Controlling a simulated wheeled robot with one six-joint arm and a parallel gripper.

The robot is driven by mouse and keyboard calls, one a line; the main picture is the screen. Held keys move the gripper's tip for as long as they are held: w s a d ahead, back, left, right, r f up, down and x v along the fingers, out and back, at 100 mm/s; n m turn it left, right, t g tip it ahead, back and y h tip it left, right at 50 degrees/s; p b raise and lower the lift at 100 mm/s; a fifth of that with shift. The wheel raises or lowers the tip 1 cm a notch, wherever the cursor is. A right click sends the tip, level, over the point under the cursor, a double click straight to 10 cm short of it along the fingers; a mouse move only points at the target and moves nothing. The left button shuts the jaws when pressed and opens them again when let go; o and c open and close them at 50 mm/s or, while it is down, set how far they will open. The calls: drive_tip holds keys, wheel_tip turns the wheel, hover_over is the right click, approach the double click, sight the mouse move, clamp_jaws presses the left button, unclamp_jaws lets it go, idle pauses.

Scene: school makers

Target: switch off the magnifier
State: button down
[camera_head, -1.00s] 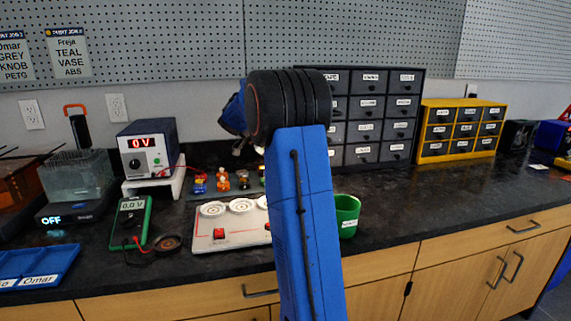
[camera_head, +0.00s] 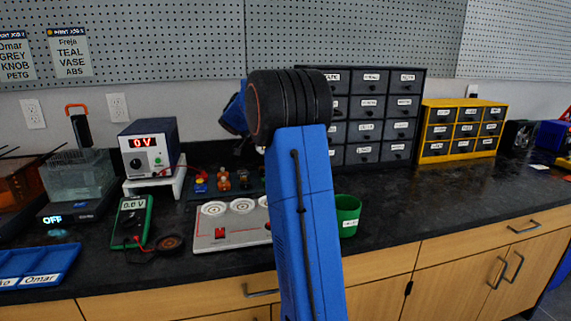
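I cannot make out a magnifier in this view; my raised arm covers part of the middle of the bench. My blue arm link stands upright across the centre, with a black ribbed joint on top. A further blue part of my arm shows behind that joint on its left. My gripper does not show, so its fingers cannot be judged.
The dark bench (camera_head: 420,205) holds a power supply (camera_head: 149,150) reading 0 V, a green multimeter (camera_head: 131,222), a white board with red switch (camera_head: 220,236), a green cup (camera_head: 347,214), and dark (camera_head: 368,118) and yellow (camera_head: 462,103) drawer cabinets. The right-hand bench top is mostly clear.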

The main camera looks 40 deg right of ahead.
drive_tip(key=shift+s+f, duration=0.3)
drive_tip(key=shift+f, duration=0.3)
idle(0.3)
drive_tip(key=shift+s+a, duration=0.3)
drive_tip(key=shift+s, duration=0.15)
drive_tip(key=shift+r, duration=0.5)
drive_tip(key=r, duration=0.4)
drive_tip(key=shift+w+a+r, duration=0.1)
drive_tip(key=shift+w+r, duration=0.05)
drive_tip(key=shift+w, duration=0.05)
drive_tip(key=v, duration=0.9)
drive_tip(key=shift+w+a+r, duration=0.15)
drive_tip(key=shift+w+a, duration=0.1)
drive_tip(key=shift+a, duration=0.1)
